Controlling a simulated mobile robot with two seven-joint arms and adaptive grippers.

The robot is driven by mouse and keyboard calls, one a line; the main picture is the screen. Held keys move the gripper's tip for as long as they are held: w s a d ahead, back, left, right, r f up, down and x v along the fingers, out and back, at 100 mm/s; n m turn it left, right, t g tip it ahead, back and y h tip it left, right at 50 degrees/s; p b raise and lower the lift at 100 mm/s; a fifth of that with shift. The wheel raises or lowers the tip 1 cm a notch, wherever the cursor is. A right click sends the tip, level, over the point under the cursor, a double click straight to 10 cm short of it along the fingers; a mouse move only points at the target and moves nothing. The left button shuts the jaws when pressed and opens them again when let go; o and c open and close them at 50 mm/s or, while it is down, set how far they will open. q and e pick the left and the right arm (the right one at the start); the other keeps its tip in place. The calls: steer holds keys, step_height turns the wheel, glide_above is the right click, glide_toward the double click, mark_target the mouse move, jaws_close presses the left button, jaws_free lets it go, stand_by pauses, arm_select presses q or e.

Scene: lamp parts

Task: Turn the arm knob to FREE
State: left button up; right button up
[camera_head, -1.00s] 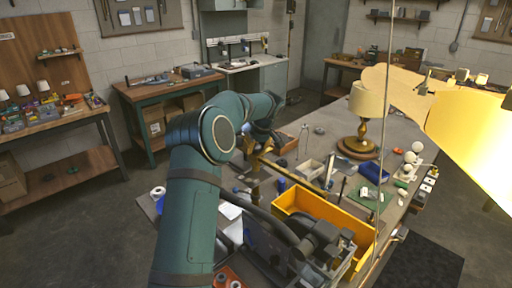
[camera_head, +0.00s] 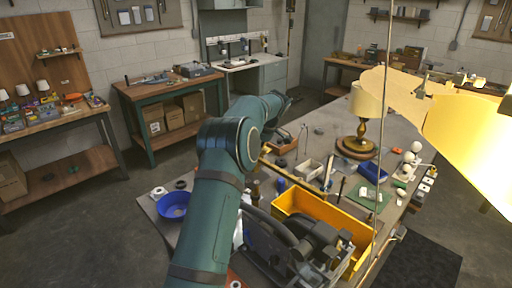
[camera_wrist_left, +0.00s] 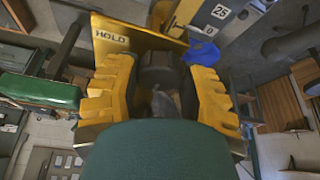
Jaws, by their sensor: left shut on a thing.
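My left gripper (camera_wrist_left: 160,78) shows in the left wrist view with its two yellow, toothed fingers on either side of a dark grey knob (camera_wrist_left: 160,65). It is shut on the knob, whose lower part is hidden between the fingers. A yellow plate (camera_wrist_left: 140,36) marked HOLD lies just behind the knob; no FREE mark is readable. In the head view my teal left arm hides the gripper and the knob. My right gripper is not in view.
On the bench stand a yellow bin (camera_head: 318,208), a brass table lamp (camera_head: 362,125) and a blue bowl (camera_head: 173,205). A thin upright rod (camera_head: 385,110) and a large, bright yellow shape (camera_head: 470,130) are close at the right. Several small parts crowd the bench.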

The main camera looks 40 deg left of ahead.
arm_select(q)
steer(key=o, duration=1.2)
steer(key=v, duration=1.2)
